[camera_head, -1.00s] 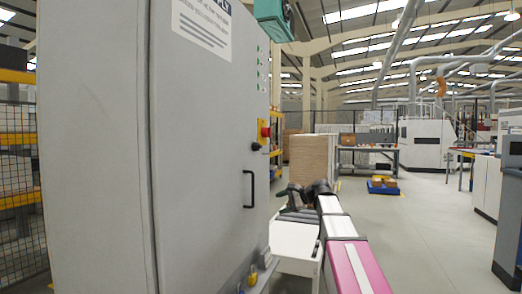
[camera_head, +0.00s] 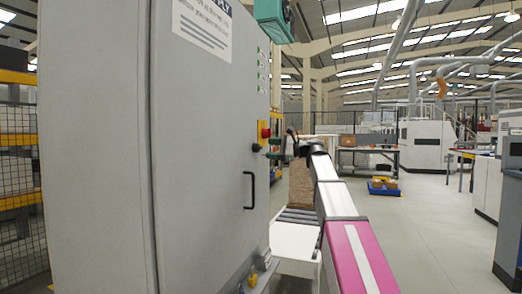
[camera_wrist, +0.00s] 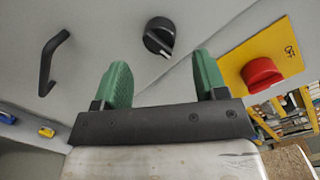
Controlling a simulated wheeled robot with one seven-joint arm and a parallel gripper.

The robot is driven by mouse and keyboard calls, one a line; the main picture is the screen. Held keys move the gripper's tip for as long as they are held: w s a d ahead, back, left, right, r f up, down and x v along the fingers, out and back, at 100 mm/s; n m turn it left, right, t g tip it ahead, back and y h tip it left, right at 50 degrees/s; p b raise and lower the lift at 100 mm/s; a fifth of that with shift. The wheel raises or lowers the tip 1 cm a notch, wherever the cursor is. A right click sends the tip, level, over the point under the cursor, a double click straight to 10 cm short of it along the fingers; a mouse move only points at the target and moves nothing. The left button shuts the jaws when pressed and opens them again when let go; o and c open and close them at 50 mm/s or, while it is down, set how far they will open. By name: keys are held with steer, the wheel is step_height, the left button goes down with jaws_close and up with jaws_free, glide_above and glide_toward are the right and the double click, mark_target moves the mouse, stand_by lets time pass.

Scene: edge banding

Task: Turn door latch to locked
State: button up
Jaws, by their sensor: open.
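The door latch is a black rotary knob (camera_wrist: 159,37) on the grey cabinet door, with a white pointer mark towards the lower right in the wrist view. In the head view the knob (camera_head: 256,147) is small, beside the red button. My gripper (camera_wrist: 160,72) is open, with green fingers apart and nothing between them. In the wrist view the knob lies beyond the gap between the fingertips, apart from them. In the head view my gripper (camera_head: 274,148) is at about knob height, just right of it, partly hidden by my arm.
A red button (camera_wrist: 262,72) on a yellow plate (camera_wrist: 270,52) sits right of the knob, near my right finger. A black door handle (camera_wrist: 50,62) sticks out to the left. The grey cabinet (camera_head: 95,150) fills the left. Open floor (camera_head: 440,230) lies right.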

mark_target(262, 148)
steer(key=shift+x, duration=2.4)
steer(key=c, duration=0.9)
